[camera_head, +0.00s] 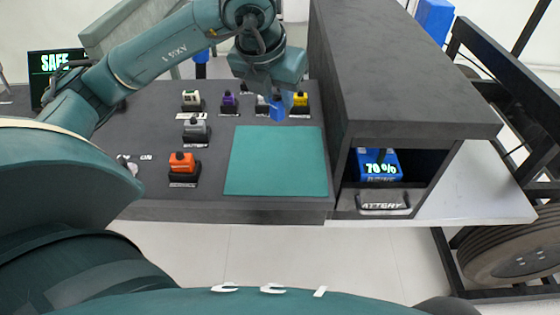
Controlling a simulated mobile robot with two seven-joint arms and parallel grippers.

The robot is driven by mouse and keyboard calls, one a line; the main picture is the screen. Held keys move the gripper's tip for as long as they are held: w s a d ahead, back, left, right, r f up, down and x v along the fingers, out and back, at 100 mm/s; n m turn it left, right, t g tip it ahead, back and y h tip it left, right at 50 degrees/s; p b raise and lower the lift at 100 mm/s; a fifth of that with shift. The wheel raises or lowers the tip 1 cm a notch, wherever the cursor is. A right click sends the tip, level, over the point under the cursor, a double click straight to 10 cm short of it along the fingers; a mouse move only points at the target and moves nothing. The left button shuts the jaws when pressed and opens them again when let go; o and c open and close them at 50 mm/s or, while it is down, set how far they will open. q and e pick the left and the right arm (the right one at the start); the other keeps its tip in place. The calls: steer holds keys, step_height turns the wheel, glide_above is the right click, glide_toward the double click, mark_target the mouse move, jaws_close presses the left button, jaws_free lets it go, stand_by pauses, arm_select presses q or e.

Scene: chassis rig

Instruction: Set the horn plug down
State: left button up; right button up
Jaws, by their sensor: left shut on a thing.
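My left gripper (282,100) comes down from the top centre and is shut on a blue plug (277,110). They are at the back edge of the teal mat (277,165), in front of the back row of plugs. I cannot read a label that names the held plug as the horn plug. The fingers and a pale plug behind partly blend with it, so I cannot tell whether the plug touches a socket or the bench. My right gripper is not in view.
The dark bench holds a purple plug (229,102), a yellow plug (300,101), a grey plug (195,129) and an orange plug (181,161) in black sockets. The teal mat is bare. A tall dark cabinet (395,75) with a blue battery unit (379,165) stands at the right.

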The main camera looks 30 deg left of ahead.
mark_target(274, 118)
arm_select(q)
step_height(274, 118, down, 7)
steer(key=shift+s+r, duration=0.1)
steer(key=shift+r, duration=0.1)
steer(key=shift+f+b, duration=0.35)
steer(key=shift+f, duration=1.5)
steer(key=o, duration=0.5)
steer(key=shift+f+b, duration=0.15)
steer(key=shift+b, duration=0.15)
steer(key=shift+o, duration=0.8)
steer(key=o, duration=0.3)
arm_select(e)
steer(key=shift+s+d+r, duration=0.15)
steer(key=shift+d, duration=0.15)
arm_select(q)
steer(key=shift+o, duration=0.2)
